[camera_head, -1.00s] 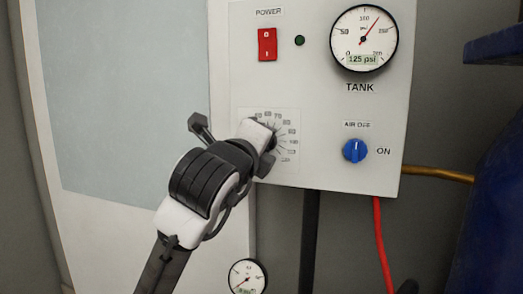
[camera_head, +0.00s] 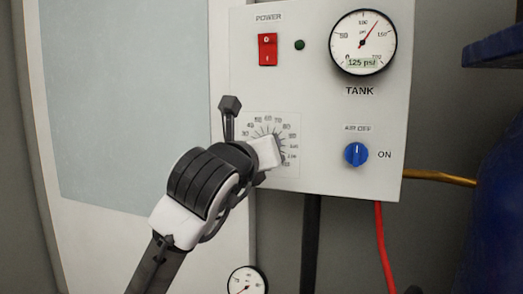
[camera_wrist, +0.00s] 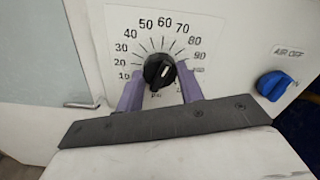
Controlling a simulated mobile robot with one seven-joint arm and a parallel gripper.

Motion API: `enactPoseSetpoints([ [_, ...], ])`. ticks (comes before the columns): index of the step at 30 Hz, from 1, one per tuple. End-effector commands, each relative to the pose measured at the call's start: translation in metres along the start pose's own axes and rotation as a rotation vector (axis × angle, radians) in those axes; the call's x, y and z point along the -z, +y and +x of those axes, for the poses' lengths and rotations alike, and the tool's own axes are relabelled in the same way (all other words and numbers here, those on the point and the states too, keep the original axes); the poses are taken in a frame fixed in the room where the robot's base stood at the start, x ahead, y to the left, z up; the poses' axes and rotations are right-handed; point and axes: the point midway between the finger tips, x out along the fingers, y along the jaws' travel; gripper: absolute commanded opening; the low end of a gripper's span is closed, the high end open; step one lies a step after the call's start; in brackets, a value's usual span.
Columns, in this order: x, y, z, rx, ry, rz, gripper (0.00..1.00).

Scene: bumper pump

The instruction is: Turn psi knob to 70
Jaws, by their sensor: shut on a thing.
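The psi knob (camera_wrist: 158,71) is black and round, in the middle of a printed dial (camera_wrist: 165,28) with numbers in an arc, including 50, 60 and 70. It has a pale pointer line, whose exact reading I cannot tell. My gripper (camera_wrist: 160,84) has its two purple fingers on either side of the knob, shut on it. In the head view my gripper (camera_head: 262,154) covers the knob and the lower part of the dial (camera_head: 266,122).
The white panel also carries a red power switch (camera_head: 267,49), a green light (camera_head: 299,45), a tank gauge (camera_head: 364,42) showing 125 psi and a blue air knob (camera_head: 356,154) at right. A smaller gauge (camera_head: 247,281) sits below. A blue object (camera_head: 492,200) stands at the right edge.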

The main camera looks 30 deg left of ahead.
Motion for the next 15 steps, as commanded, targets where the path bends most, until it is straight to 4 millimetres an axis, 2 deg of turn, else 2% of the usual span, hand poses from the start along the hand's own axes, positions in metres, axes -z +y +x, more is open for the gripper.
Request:
enactPoseSetpoints([
  [15, 0.0019, 0.0001, 0.0002, 0.0, 0.004, 0.055, 0.14],
])
